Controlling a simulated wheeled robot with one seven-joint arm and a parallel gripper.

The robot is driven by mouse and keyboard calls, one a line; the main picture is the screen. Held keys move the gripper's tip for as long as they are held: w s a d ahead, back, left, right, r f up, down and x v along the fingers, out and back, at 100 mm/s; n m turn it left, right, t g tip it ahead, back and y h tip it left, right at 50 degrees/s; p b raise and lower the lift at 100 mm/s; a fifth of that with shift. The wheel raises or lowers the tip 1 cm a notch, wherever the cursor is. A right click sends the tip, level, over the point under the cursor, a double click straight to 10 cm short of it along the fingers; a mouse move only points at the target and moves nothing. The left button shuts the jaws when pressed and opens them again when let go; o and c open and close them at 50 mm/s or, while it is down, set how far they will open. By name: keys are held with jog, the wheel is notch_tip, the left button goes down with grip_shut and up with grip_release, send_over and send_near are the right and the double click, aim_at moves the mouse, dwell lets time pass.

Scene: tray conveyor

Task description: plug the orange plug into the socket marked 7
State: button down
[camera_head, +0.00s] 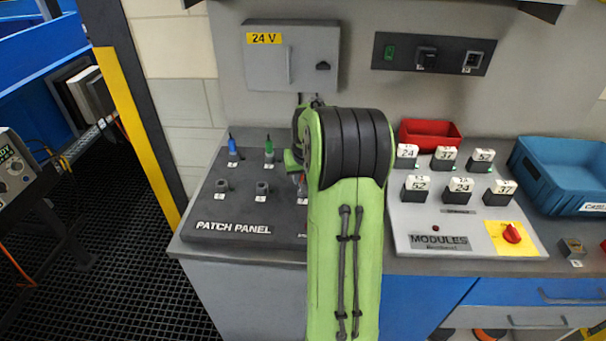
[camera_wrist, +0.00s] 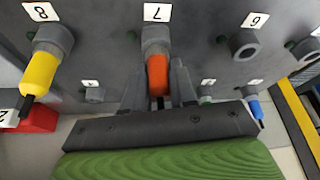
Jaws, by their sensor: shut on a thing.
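The orange plug (camera_wrist: 157,74) is in the wrist view, between the two fingers of my gripper (camera_wrist: 158,84), which is shut on it. The plug is in line with the grey collar of the socket marked 7 (camera_wrist: 155,38), and its front end meets the collar. I cannot tell how deep it sits. The white label 7 (camera_wrist: 157,12) appears upside down above the socket. In the head view my green arm hides the plug and most of the gripper over the right part of the patch panel (camera_head: 233,228).
A yellow plug (camera_wrist: 40,72) stands in the socket marked 8, beside socket 7. Socket 6 (camera_wrist: 244,45) is empty. A blue plug (camera_head: 232,146) and a green plug (camera_head: 268,148) stand at the back of the panel. The modules board (camera_head: 440,241) lies to the right.

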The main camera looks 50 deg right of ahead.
jog(key=shift+f, duration=0.3)
jog(key=c, duration=0.8)
grip_release()
jog(key=p+v, duration=0.3)
jog(key=v, duration=1.2)
jog(key=shift+s+r, duration=0.15)
jog(key=shift+r, duration=0.25)
